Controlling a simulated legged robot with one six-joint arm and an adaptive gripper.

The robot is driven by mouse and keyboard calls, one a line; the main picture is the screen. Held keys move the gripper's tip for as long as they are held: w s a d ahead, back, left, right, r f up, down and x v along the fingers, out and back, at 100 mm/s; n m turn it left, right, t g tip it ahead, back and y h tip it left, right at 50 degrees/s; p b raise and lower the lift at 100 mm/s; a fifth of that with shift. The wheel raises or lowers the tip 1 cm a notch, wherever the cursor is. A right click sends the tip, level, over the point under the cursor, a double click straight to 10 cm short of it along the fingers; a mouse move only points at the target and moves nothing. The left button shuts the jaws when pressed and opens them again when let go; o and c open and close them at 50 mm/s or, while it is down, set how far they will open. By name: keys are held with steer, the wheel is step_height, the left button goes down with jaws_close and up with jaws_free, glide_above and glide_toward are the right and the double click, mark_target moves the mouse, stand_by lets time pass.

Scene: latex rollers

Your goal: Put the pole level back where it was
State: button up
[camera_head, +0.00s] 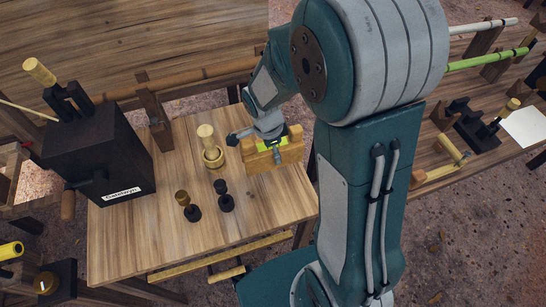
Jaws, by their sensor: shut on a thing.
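My gripper (276,152) is in the middle of the view, over the right part of the wooden table. It is shut on a small yellow-green piece (262,146), which looks like the pole level; the fingers hide part of it. A light wooden block (290,156) stands on the table right at the gripper. The level is at its upper edge; I cannot tell whether it rests on the block or is held just above it.
On the wooden table (258,205) stand a turned wooden piece in a cup (212,153), two small dark-based pegs (187,206) (223,196) and a dark labelled box (98,155). The front middle is clear. A second bench (440,180) with poles is at right.

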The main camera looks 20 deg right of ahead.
steer(key=shift+d+f, duration=0.2)
steer(key=shift+f, duration=0.8)
steer(key=shift+d+f, duration=0.15)
steer(key=shift+f, duration=0.8)
steer(key=o, duration=1.1)
steer(key=shift+a+f, duration=0.1)
steer(key=shift+a, duration=0.15)
steer(key=shift+o, duration=0.2)
steer(key=shift+d, duration=0.1)
